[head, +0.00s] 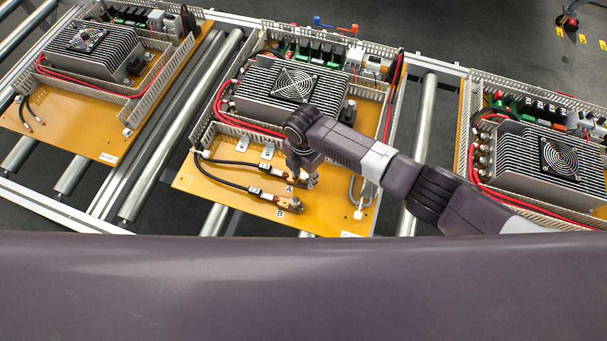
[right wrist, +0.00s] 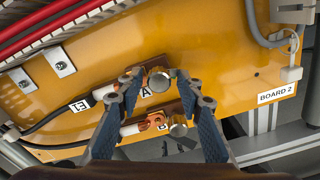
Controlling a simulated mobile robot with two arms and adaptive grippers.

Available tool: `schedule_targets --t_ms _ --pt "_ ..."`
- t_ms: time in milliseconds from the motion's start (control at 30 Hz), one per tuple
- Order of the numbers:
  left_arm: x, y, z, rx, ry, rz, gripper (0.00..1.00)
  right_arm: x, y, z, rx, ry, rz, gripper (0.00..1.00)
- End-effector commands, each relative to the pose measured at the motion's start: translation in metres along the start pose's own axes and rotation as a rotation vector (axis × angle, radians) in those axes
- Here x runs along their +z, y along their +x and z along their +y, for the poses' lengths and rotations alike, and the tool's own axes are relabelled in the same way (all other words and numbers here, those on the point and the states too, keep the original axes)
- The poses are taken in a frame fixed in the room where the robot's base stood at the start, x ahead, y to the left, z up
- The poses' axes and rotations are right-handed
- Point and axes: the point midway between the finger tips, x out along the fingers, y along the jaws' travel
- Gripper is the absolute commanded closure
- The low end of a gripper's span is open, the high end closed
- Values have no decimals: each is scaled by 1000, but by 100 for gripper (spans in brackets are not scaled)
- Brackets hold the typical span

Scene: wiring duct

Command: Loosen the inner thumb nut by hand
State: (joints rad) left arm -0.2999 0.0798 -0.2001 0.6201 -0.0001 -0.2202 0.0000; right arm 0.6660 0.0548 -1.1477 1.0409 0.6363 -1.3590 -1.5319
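Two silver thumb nuts with round heads sit on copper lugs at the board's near edge. In the right wrist view, the nut by label A (right wrist: 158,82) lies between my fingertips, and the nut by label B (right wrist: 179,130) shows between the fingers, nearer the wrist. My right gripper (right wrist: 160,78) is open, with a gap at each side of the A nut; whether it touches is not clear. In the head view my right gripper (head: 302,178) points down over the A end and partly hides that nut. My left gripper is not in view.
Black cables (head: 235,183) with lugs run to both terminals. The yellow board (head: 330,222) carries a finned heatsink with a fan (head: 294,84) behind the terminals. A grey cable loop (head: 362,195) lies to the right. Similar boards stand left and right on the roller conveyor.

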Motion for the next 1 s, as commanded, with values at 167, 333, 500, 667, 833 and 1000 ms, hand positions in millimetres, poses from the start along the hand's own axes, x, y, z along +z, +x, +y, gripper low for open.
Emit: schedule_targets --t_ms 167,333,500,667,833,1000 --pt "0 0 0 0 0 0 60 0 0 1 1 3 0 66" --pt "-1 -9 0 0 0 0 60 -2 -3 1 1 135 4 66" --pt "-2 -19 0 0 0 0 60 -2 -3 2 1 383 4 66" --pt "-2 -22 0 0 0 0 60 -1 -1 2 1 518 2 66" --pt "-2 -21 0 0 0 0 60 0 0 2 2 534 1 66" --pt "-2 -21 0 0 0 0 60 0 0 2 2 533 0 55"
